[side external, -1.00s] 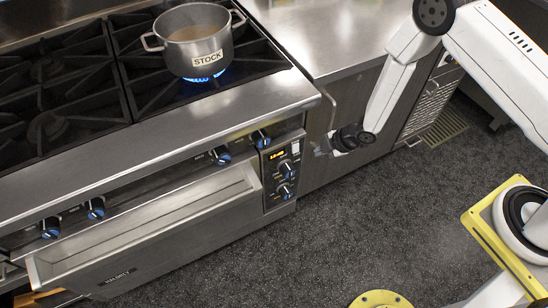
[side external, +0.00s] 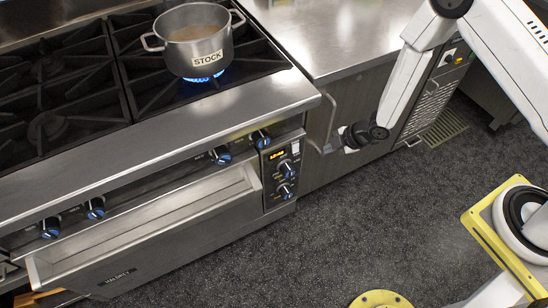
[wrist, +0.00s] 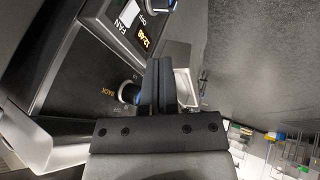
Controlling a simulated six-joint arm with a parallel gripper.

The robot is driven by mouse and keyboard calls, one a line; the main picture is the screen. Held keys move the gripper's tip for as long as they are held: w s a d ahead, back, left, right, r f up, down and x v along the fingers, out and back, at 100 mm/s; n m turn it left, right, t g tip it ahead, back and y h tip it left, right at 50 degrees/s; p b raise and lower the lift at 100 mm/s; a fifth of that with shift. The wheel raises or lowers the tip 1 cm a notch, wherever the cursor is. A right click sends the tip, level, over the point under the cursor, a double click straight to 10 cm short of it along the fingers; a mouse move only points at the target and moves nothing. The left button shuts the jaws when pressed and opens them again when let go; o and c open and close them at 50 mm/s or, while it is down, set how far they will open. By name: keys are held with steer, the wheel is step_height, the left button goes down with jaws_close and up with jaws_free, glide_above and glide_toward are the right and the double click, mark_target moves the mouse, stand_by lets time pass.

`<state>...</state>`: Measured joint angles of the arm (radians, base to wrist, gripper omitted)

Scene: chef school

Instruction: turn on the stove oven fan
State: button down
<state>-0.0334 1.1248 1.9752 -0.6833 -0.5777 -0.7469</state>
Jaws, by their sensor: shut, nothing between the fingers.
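The oven control panel (side external: 270,196) is at the right end of the stove front, with a lit display (side external: 277,155) and two black-and-blue knobs (side external: 286,170). In the wrist view the panel shows a "FAN" label (wrist: 128,14) and "OFF" lettering beside the lit display (wrist: 144,38). The fan switch's position cannot be read. My gripper (side external: 328,148) is right of the panel, apart from it, in front of the counter cabinet. In the wrist view my gripper's black fingers (wrist: 158,72) are together and empty, partly covering a blue-marked knob (wrist: 128,93) labelled "BACK".
A pot labelled "STOCK" (side external: 195,38) sits over a lit blue burner. The steel counter (side external: 325,35) adjoins on the right.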

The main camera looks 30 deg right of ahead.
mark_target(296, 149)
steer(key=shift+s+f, duration=0.15)
steer(key=shift+f, duration=0.35)
steer(key=shift+w+a+f, duration=0.6)
steer(key=shift+w+f, duration=0.8)
steer(key=shift+f, duration=0.05)
steer(key=shift+w+a+f, duration=0.55)
steer(key=shift+w+f, duration=0.85)
steer(key=shift+f, duration=0.05)
steer(key=shift+w+a+f, duration=0.6)
steer(key=shift+w+f, duration=0.8)
steer(key=shift+f, duration=0.05)
steer(key=shift+w, duration=0.1)
